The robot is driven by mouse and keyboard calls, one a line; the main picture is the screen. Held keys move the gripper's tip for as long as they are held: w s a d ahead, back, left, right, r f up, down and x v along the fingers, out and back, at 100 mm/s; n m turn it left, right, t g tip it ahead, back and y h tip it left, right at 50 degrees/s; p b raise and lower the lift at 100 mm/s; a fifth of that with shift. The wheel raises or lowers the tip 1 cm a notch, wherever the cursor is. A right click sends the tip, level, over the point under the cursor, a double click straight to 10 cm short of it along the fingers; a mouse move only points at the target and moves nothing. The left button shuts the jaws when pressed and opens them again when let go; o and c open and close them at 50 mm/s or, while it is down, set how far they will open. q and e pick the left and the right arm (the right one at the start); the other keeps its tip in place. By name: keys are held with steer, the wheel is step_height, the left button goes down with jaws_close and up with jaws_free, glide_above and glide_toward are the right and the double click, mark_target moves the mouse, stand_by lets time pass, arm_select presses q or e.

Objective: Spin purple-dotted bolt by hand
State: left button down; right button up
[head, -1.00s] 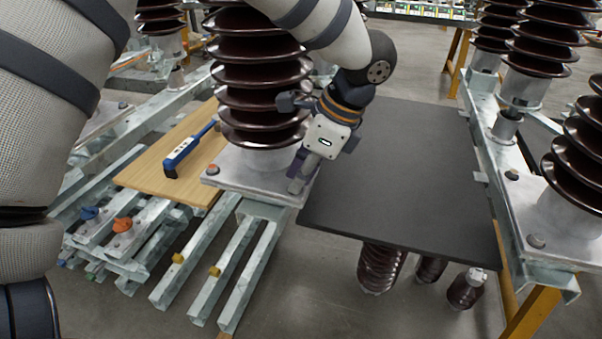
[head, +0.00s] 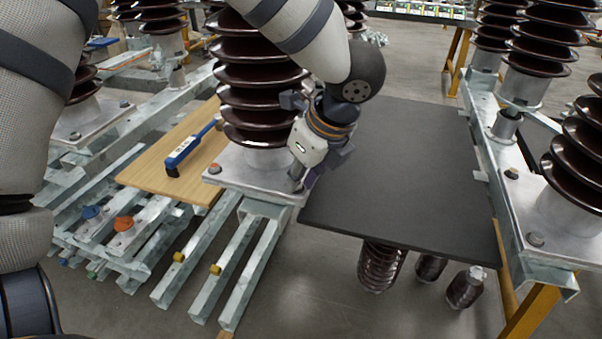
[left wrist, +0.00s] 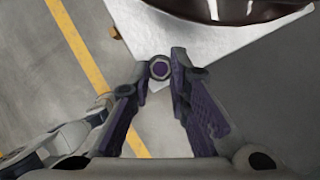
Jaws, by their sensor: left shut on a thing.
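The purple-dotted bolt (left wrist: 159,68) shows in the left wrist view as a hex head with a purple centre, at the corner of a pale metal base plate (left wrist: 165,40). My left gripper (left wrist: 160,72) has its two fingertips on either side of the bolt head and is shut on it. In the head view my left gripper (head: 298,180) points down at the near right corner of the base plate (head: 240,180), under the brown ribbed insulator (head: 258,85). Its fingers hide the bolt there. My right gripper is not in view.
A dark flat board (head: 400,180) lies just right of the gripper. An orange-marked bolt (head: 214,169) sits at the plate's left corner. A blue tool (head: 188,150) lies on a wooden board (head: 150,172) to the left. Galvanised beams (head: 245,265) run below the plate.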

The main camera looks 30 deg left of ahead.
arm_select(q)
steer(key=m, duration=0.1)
steer(key=m+t, duration=0.1)
steer(key=m, duration=0.2)
steer(key=shift+s+m+t+h, duration=0.25)
steer(key=shift+m+t+h, duration=0.05)
steer(key=shift+t+h, duration=0.1)
steer(key=m+h, duration=0.1)
steer(key=m, duration=0.2)
steer(key=shift+s+a+m+t, duration=0.1)
steer(key=shift+a+m+t, duration=0.05)
steer(key=shift+m+t, duration=0.25)
steer(key=m, duration=0.1)
steer(key=m+h, duration=0.1)
steer(key=m, duration=0.1)
steer(key=m+t, duration=0.1)
steer(key=shift+a+h, duration=0.25)
steer(key=shift+h, duration=0.05)
steer(key=shift+s+a+m+h, duration=0.1)
steer(key=shift+m+h, duration=0.3)
steer(key=shift+m, duration=0.8)
steer(key=shift+a+m+h, duration=0.1)
steer(key=shift+m+h, duration=0.3)
steer(key=shift+m, duration=0.8)
steer(key=c, duration=1.5)
jaws_free()
steer(key=shift+r, duration=0.1)
steer(key=v, duration=1.2)
